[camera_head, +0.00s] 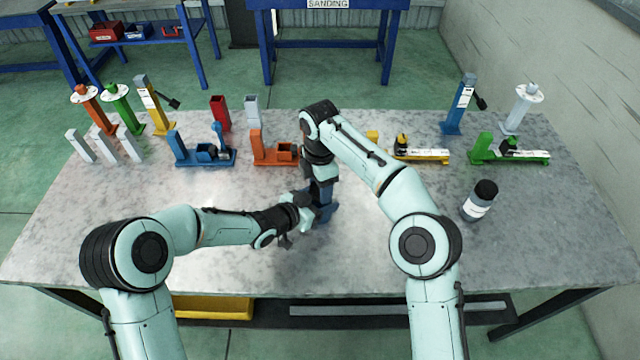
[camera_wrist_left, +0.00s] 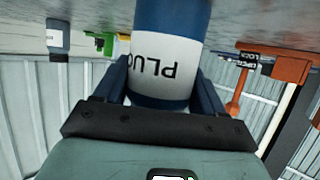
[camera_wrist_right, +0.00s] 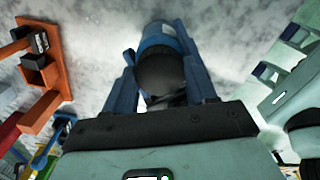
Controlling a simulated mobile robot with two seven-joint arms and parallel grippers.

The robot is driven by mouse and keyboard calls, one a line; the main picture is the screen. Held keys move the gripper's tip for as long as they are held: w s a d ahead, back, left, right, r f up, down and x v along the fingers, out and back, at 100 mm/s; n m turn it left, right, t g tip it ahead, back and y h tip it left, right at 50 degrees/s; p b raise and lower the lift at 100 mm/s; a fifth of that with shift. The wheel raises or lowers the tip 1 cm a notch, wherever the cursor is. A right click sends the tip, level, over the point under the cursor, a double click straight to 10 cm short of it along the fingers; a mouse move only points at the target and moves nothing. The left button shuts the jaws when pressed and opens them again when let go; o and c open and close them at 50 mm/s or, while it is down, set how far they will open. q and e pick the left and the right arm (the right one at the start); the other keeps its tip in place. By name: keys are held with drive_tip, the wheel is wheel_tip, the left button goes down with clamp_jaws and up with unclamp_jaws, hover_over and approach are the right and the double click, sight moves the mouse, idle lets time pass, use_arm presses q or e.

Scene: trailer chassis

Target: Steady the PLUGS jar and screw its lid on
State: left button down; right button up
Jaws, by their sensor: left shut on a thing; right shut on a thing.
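The PLUGS jar (camera_wrist_left: 170,55) is blue with a white label, shown upside down in the left wrist view. My left gripper (camera_wrist_left: 165,88) is shut around its body, a finger on each side. In the head view my left gripper (camera_head: 306,212) meets my right gripper (camera_head: 322,208) near the table's middle, and they hide most of the jar. In the right wrist view, my right gripper (camera_wrist_right: 165,75) is shut on the black lid (camera_wrist_right: 162,72), with a blue body (camera_wrist_right: 158,34) just beyond it. Whether the lid sits flush on the jar is hidden.
A second jar (camera_head: 479,201) with a black lid stands at the right of the table (camera_head: 545,230). Coloured jacks, posts and brackets line the back, including an orange bracket (camera_head: 272,150) near my right arm. The table's front left is clear apart from my left arm.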

drive_tip(key=shift+m, duration=0.8)
drive_tip(key=o, duration=1.2)
drive_tip(key=shift+o, duration=0.2)
drive_tip(key=shift+r, duration=3.8)
use_arm(q)
unclamp_jaws()
